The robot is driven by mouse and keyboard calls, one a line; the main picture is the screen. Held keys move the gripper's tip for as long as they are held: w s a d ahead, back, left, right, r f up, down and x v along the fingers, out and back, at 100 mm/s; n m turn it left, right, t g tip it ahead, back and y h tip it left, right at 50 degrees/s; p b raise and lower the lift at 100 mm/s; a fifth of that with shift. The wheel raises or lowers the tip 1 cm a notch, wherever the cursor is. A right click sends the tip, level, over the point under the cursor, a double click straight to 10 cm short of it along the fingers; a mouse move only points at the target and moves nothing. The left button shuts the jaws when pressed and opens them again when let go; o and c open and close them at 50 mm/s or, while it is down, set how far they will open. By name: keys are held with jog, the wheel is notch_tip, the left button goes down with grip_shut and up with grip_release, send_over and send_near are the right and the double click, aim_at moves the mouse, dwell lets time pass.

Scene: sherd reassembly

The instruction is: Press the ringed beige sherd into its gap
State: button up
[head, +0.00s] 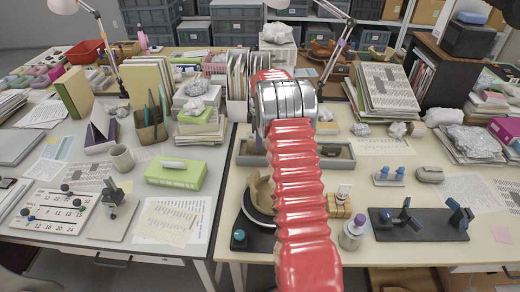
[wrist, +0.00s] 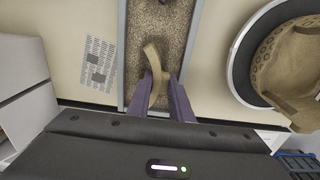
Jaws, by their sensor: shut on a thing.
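My gripper (wrist: 160,80) is shut on a curved beige sherd (wrist: 153,58) in the wrist view. The sherd stands up between the two purple fingers, seen nearly edge-on, so ring marks on its face cannot be made out. It is over a grey-rimmed tray (wrist: 122,50) with a brown grainy bed; whether it touches the bed is unclear. The beige pot (wrist: 268,72), with a band of small ring marks, sits on a round turntable (wrist: 236,68) to the right, apart from the sherd. In the head view my red arm hides the gripper and part of the pot (head: 262,192).
In the head view, the tray (head: 338,163) lies behind the pot. A white bottle with a purple cap (head: 352,235), wooden blocks (head: 340,208) and a dark stand (head: 420,226) are to the right. A printed sheet (wrist: 98,62) lies left of the tray in the wrist view.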

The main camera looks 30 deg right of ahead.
jog(key=shift+r, duration=2.8)
jog(key=s+a+r+m, duration=0.1)
jog(key=a+r+m, duration=0.1)
jog(key=a, duration=0.8)
jog(key=s+a+r+m, duration=0.1)
jog(key=a+r+m, duration=0.2)
jog(key=a, duration=0.8)
jog(key=s+a+r+m, duration=0.1)
jog(key=a+r+m, duration=0.2)
jog(key=a, duration=0.8)
jog(key=m, duration=0.2)
jog(key=shift+r+m, duration=0.2)
jog(key=shift+m, duration=0.1)
jog(key=shift+s+d, duration=0.1)
jog(key=shift+s, duration=0.05)
